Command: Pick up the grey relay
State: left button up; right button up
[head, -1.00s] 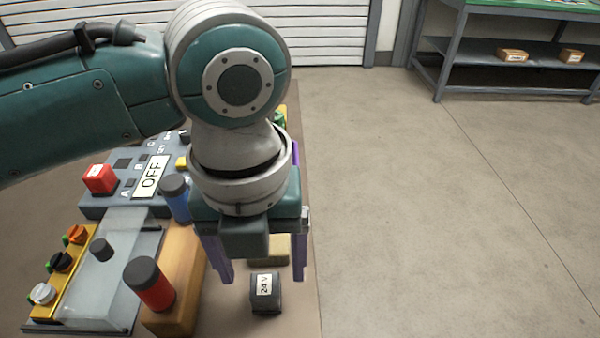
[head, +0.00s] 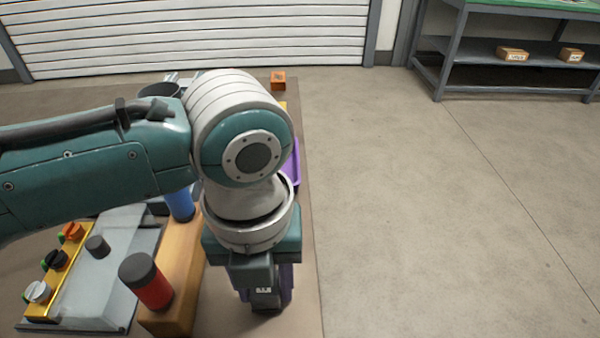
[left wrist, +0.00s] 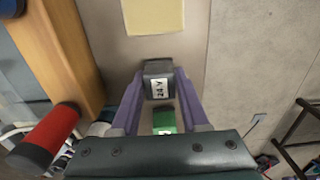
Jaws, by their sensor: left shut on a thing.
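The grey relay (left wrist: 158,68) is a dark grey block with a white 24 V label. In the left wrist view it sits between the purple fingertips of my left gripper (left wrist: 159,84). In the head view my left gripper (head: 265,291) points down and is shut on the relay, low over the table. My gripper hides most of the relay there; only part of its label and dark body shows. I cannot tell whether it still touches the table. My right gripper is in neither view.
A wooden block (head: 182,290) with a red, black-capped cylinder (head: 150,284) stands close left of the gripper. A pale yellow block (left wrist: 152,17) lies beyond the relay. A green block (left wrist: 164,120) shows nearer me. The table's right edge is close; open floor lies beyond.

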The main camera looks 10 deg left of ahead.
pick_arm(q)
grip_shut()
jog(key=shift+r, duration=0.1)
